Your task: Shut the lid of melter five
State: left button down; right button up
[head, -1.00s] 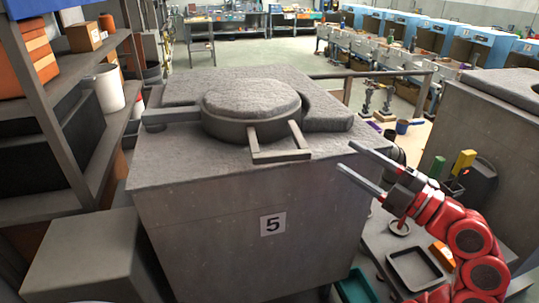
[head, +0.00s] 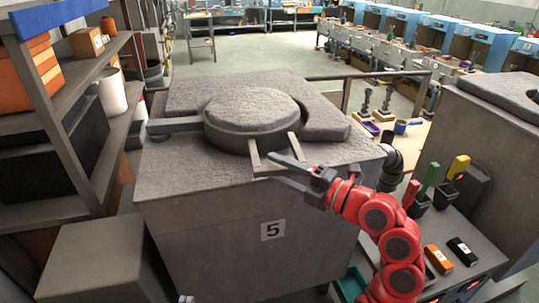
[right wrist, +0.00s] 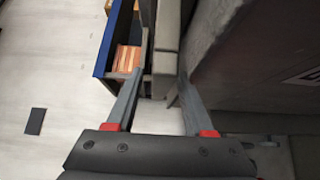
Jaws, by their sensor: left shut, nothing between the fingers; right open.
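Melter five (head: 200,215) is a grey block with a "5" sign (head: 273,230) on its front. Its lid (head: 253,107) is a round, rough-topped grey piece, lying roughly level on top. I cannot tell whether there is a gap under it. A bracket-shaped handle (head: 255,158) sticks out from the lid's front. My right gripper (head: 278,169) is open at the handle's front right, its fingers overlapping the handle in the head view; contact is unclear. In the right wrist view the right gripper (right wrist: 157,98) holds nothing between its spread fingers. My left gripper is out of view.
A shelf rack (head: 85,150) stands left of the melter, and a low grey box (head: 95,255) stands at front left. Another grey melter (head: 490,140) is at right. A side table (head: 470,225) holds cups with coloured handles. The floor behind is open.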

jog(key=shift+p+x, duration=0.35)
jog(key=shift+x, duration=1.1)
grip_shut()
jog(key=shift+f, duration=0.1)
